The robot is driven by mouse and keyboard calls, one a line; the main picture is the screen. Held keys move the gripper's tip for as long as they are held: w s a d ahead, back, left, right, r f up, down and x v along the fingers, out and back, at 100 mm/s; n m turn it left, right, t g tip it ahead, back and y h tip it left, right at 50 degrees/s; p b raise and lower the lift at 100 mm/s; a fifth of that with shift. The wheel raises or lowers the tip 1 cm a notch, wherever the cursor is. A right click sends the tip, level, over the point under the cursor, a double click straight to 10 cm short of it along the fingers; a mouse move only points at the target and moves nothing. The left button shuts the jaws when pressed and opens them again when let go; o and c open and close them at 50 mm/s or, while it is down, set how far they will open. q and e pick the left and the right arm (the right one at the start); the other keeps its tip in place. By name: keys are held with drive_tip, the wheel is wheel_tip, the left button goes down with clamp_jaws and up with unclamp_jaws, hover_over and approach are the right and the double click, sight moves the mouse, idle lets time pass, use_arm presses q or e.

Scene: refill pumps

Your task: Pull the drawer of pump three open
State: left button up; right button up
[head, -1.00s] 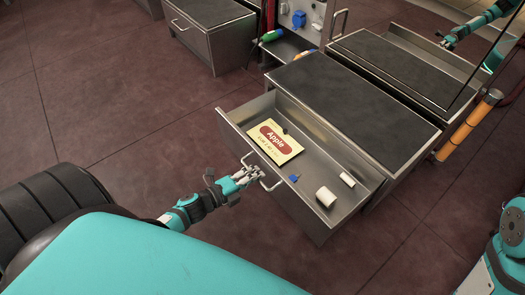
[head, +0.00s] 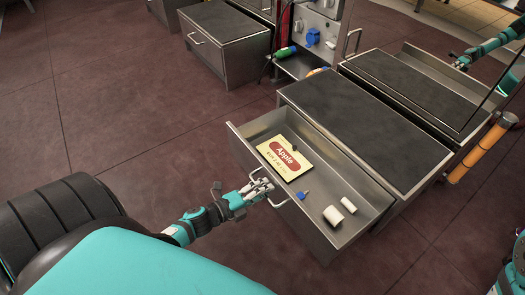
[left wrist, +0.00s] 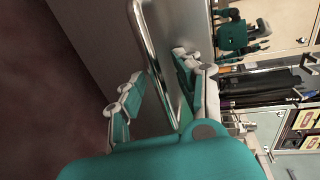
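The grey metal drawer (head: 349,228) stands pulled well out of its dark-topped cabinet (head: 365,128). It holds a yellow card (head: 275,160) with a red "Apple" label, a small blue item (head: 302,195) and two white cylinders (head: 333,215). The pump's number is not readable. My left gripper (head: 262,188) is at the drawer's bar handle (head: 279,204). In the left wrist view the fingers (left wrist: 155,90) are spread apart with the handle bar (left wrist: 150,45) between them; I cannot tell if they touch it.
Another low cabinet (head: 231,42) stands at the back left. A pump panel with a blue fitting (head: 312,37) and a green nozzle (head: 285,53) is behind. An orange post (head: 482,147) stands at right.

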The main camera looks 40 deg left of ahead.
use_arm(q)
drive_tip(key=v, duration=1.2)
